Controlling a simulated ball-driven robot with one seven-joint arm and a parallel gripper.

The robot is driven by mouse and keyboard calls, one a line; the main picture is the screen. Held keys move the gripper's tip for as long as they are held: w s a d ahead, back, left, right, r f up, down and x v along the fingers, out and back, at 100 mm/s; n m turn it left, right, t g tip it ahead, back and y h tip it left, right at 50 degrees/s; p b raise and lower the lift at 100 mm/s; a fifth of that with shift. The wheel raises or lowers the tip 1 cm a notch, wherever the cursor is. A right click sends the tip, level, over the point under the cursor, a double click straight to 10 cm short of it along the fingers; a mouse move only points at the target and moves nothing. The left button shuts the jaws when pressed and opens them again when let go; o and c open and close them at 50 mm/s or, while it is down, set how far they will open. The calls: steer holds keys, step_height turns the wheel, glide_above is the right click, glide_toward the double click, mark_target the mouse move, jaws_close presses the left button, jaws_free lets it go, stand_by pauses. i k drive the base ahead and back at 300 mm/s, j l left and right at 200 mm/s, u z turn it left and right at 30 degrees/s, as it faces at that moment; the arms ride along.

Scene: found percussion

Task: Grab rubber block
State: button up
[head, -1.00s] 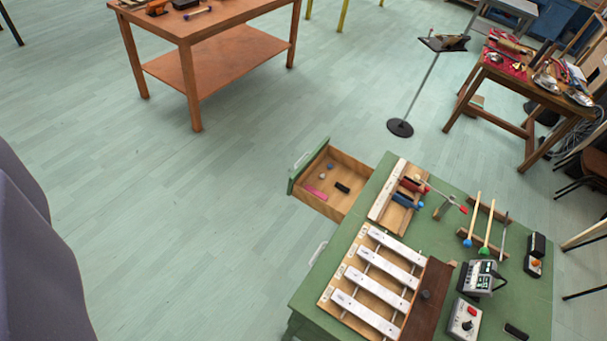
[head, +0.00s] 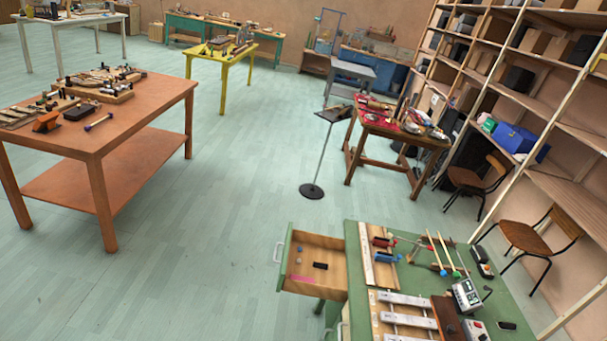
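A small black block (head: 320,266) lies in an open drawer (head: 336,244) on the left side of the green table. It looks like it could be the rubber block, but its material cannot be told from here. Another dark block (head: 82,111) lies on the orange-brown table at the left. A small flat black piece (head: 507,325) lies on the green table near its right side. My gripper is not in view.
The green table (head: 527,304) holds metal bars, mallets and small electronic boxes. A pink piece (head: 302,278) shares the drawer. A stand (head: 312,191) rises behind it. The floor (head: 200,270) left of the drawer is clear. Chairs and shelves (head: 555,120) line the right.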

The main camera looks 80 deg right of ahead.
mark_target(324, 267)
steer(key=i+l+z, duration=0.1)
steer(key=i+z, duration=0.7)
steer(key=i+j+z, duration=0.2)
steer(key=i+z, duration=0.2)
steer(key=i+l+z, duration=0.1)
steer(key=i+z, duration=0.15)
steer(key=z, duration=0.15)
steer(key=i+z, duration=0.2)
steer(key=z, duration=0.2)
steer(key=i+z, duration=0.25)
steer(key=z, duration=0.2)
steer(key=i+j+z, duration=0.15)
steer(key=z, duration=0.25)
steer(key=i+j+z, duration=0.25)
steer(key=z, duration=0.15)
steer(key=i+j+z, duration=0.2)
steer(key=i, duration=0.2)
steer(key=i+z, duration=0.25)
steer(key=i+j+z, duration=0.2)
steer(key=i, duration=0.25)
steer(key=j, duration=0.1)
